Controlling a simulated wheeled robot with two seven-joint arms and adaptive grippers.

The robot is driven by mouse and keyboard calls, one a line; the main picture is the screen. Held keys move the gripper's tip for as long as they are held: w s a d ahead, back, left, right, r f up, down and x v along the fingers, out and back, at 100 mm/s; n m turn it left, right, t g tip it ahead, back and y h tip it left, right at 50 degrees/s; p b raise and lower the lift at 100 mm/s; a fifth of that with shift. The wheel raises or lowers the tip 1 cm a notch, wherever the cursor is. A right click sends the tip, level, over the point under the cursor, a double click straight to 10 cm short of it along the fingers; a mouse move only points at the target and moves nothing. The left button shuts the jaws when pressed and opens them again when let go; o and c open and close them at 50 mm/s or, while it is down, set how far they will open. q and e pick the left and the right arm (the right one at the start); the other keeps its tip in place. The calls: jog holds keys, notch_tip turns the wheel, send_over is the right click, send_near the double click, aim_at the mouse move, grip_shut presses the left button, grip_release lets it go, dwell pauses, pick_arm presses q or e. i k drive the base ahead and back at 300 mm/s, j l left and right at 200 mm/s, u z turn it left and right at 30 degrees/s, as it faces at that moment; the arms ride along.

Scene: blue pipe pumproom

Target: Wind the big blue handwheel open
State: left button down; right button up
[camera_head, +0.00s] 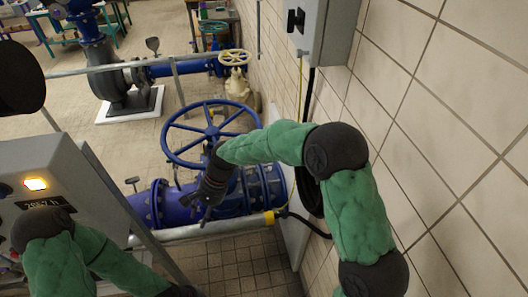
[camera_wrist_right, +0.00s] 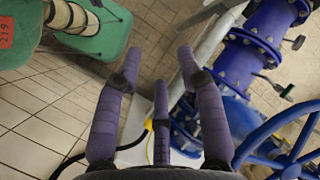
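The big blue handwheel (camera_head: 172,150) is a spoked ring on a blue valve in the middle of the head view. Part of it shows at the lower right of the right wrist view (camera_wrist_right: 262,132). My right gripper (camera_head: 197,207) is in front of the wheel's near side and points down over the blue pipe. In the right wrist view its purple-grey fingers (camera_wrist_right: 163,72) are spread apart with nothing between them. The wheel lies to the right of the fingers, apart from them in that view. My left arm comes in at the lower left; its gripper is out of frame.
A grey control box (camera_head: 60,180) with a lit orange lamp stands at the left. A grey rail (camera_head: 180,235) runs in front of the blue pipe (camera_head: 262,185). A tiled wall (camera_head: 430,110) bounds the right. A cream valve (camera_head: 237,85) stands behind the wheel.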

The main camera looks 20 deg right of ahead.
aim_at(212, 134)
jog(key=i+z, duration=0.2)
jog(key=z, duration=0.15)
jog(key=i+j+z, duration=0.15)
jog(key=z, duration=0.25)
jog(key=i+j+z, duration=0.65)
jog(key=j, duration=0.25)
